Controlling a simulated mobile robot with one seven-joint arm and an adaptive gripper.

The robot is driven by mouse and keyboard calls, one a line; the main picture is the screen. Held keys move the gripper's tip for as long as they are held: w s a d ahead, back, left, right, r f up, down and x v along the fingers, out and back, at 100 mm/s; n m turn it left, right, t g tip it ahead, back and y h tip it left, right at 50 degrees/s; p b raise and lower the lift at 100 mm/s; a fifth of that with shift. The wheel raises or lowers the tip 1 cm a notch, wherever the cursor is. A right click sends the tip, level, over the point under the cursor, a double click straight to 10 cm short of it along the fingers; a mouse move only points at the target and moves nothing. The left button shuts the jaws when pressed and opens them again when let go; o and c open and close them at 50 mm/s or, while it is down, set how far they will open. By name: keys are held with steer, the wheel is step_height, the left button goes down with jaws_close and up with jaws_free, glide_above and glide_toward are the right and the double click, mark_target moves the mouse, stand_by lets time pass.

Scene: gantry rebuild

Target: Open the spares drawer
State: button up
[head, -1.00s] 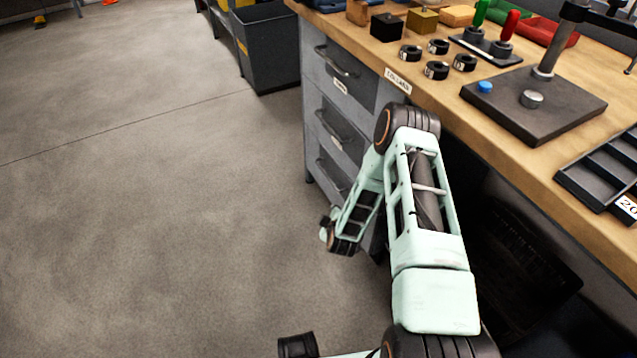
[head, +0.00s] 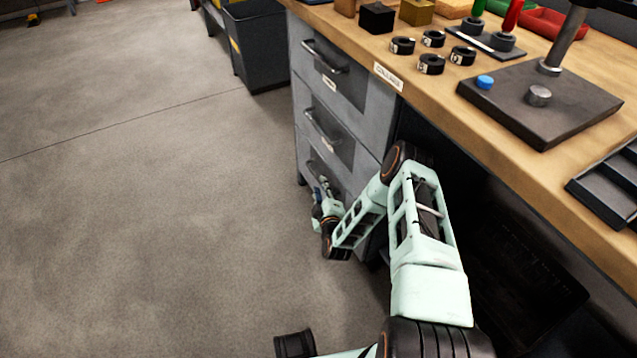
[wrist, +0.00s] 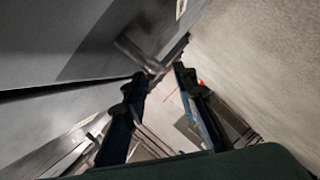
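A grey drawer unit (head: 370,127) under the bench has three stacked drawers with bar handles, all looking shut. The top drawer's handle (head: 323,57) and the middle drawer's handle (head: 322,127) are clear. The bottom drawer (head: 326,170) is partly hidden by my arm. The small drawer labels are too blurred to read, so I cannot tell which is the spares drawer. My gripper (head: 322,190) is low, in front of the bottom drawer. In the wrist view my gripper (wrist: 158,80) is open, its fingers apart, with a metal handle bar (wrist: 134,50) just beyond the tips; contact is unclear.
The wooden bench top (head: 440,100) carries black collars (head: 431,64), a dark stand base (head: 540,105) and a black tray (head: 610,185). A grey bin (head: 258,50) stands beyond the drawer unit. The floor (head: 150,220) left of the drawers is clear.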

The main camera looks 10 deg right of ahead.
mark_target(319, 182)
steer(key=b+x, duration=0.1)
steer(key=x, duration=0.4)
jaws_close()
stand_by(0.3)
